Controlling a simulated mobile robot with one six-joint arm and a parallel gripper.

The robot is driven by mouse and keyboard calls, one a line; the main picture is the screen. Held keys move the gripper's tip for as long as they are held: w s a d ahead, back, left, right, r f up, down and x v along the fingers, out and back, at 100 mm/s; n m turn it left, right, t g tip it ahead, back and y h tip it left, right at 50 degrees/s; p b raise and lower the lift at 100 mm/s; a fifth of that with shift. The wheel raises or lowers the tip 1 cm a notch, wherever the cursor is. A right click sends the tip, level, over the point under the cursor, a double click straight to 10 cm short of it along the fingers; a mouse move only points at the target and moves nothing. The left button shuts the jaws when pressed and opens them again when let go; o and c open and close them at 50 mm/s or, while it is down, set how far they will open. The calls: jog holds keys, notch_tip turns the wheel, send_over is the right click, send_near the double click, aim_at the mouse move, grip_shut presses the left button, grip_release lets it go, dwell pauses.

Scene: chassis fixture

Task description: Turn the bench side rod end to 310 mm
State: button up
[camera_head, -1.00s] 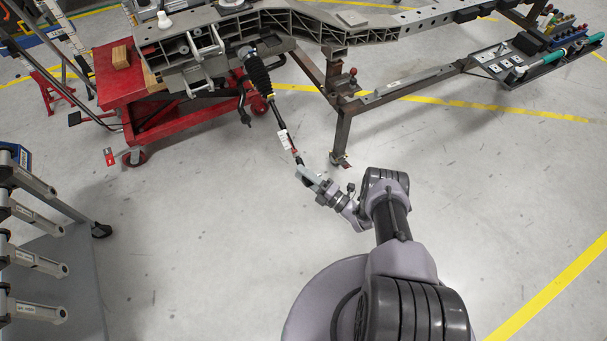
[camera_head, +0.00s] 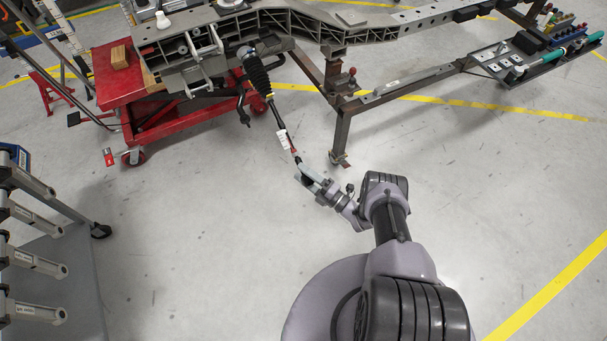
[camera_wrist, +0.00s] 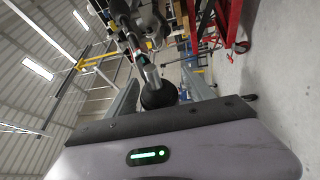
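The steering rod runs down from a black ribbed bellows (camera_head: 257,74) on the chassis frame (camera_head: 185,50). It carries a white label (camera_head: 283,139) and a small red part (camera_head: 293,151) near its free end. My gripper (camera_head: 313,172) is at that free end in the head view. In the wrist view my gripper (camera_wrist: 160,96) has its two grey fingers apart. The rod end (camera_wrist: 157,92), a grey shank with a black round part, lies between them. Gaps show on both sides, so the fingers look clear of it. No length reading is legible.
A red cart (camera_head: 118,80) with a wooden block (camera_head: 120,56) stands at the left under the frame. A brown steel stand leg (camera_head: 341,135) is close to my gripper. A tool tray (camera_head: 535,65) is far right. A rack (camera_head: 35,262) stands at left. The floor between is free.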

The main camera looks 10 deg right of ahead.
aim_at(305, 176)
notch_tip(305, 176, up, 4)
jog(key=p, duration=0.3)
jog(key=shift+f, duration=0.1)
jog(key=shift+s+r+p, duration=0.2)
jog(key=shift+s+p, duration=0.3)
jog(key=shift+s, duration=0.15)
jog(key=s+p, duration=0.1)
jog(key=s, duration=1.3)
jog(key=shift+s+d+r, duration=0.15)
jog(key=shift+s+r, duration=0.25)
